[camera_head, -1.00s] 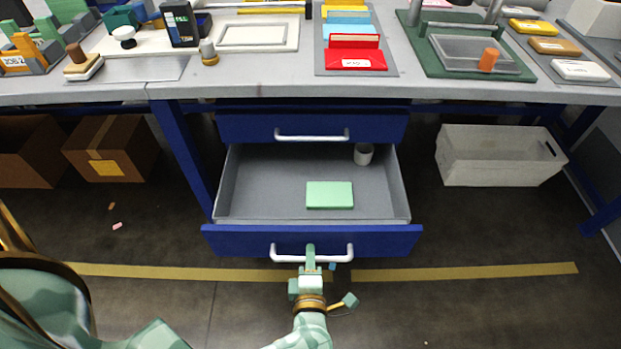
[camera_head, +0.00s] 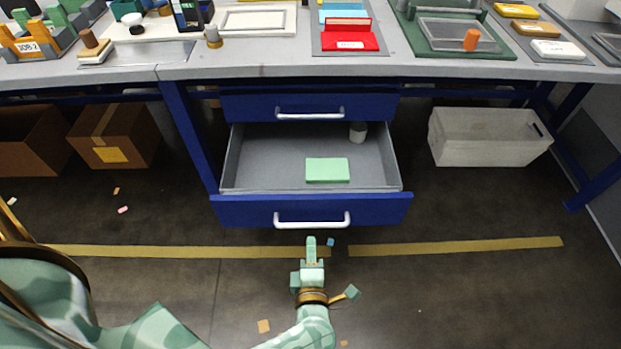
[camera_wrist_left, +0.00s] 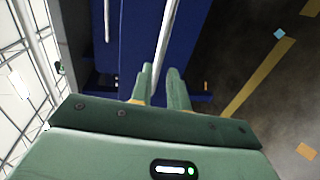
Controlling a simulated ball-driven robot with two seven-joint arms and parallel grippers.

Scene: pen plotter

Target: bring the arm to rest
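My left gripper (camera_head: 311,243) is over the floor, just in front of the open lower drawer (camera_head: 240,211) and apart from its white handle (camera_head: 312,224). In the left wrist view the two green fingers (camera_wrist_left: 161,82) stand apart with a narrow gap and nothing held between them. The handle (camera_wrist_left: 168,35) shows beyond the fingertips there, against the blue drawer front. My left arm comes in from the lower left. My right gripper is in neither view.
The open drawer holds a green box (camera_head: 327,170) and a grey cup (camera_head: 358,132). The upper drawer (camera_head: 360,107) is shut. A cardboard box (camera_head: 113,136) and a pale bin (camera_head: 488,138) stand under the table. The floor around the gripper is mostly clear, with small scraps.

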